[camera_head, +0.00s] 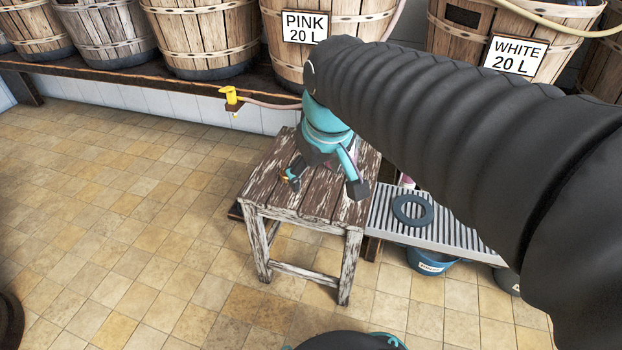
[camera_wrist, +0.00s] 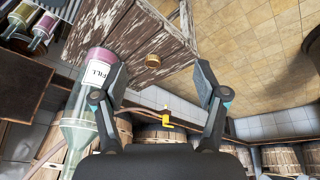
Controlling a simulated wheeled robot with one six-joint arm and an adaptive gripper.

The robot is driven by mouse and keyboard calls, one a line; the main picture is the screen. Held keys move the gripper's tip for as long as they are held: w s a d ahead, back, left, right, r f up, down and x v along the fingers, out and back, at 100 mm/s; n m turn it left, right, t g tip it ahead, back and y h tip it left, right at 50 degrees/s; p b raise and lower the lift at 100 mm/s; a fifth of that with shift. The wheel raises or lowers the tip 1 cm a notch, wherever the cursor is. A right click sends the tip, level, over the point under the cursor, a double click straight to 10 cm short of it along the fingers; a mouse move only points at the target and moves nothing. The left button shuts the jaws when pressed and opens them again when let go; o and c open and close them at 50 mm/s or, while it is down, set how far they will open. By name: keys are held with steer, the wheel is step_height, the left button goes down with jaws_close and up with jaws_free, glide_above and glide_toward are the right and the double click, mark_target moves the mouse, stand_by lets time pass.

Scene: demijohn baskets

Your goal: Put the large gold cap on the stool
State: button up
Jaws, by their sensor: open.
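In the wrist view a gold cap (camera_wrist: 153,61) rests on the worn wooden top of the stool (camera_wrist: 110,25). My gripper (camera_wrist: 163,78) is open and empty, with its fingers spread wide on either side of the cap in that view and apart from it. In the head view my gripper (camera_head: 323,184) is low over the stool (camera_head: 272,197). There, a small orange-gold patch shows by the left finger; I cannot tell whether it is the cap.
A bottle labelled FILL (camera_wrist: 97,75) stands close beside my left finger in the wrist view. A slatted metal rack (camera_head: 450,235) with a dark ring (camera_head: 412,210) is right of the stool. Barrels line the wall behind.

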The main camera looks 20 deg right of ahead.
steer(key=s+f+m+t, duration=0.1)
steer(key=s+f+m, duration=0.1)
steer(key=s, duration=0.6)
steer(key=shift+s+f+t, duration=0.2)
steer(key=shift+f+t, duration=0.1)
steer(key=shift+f, duration=0.5)
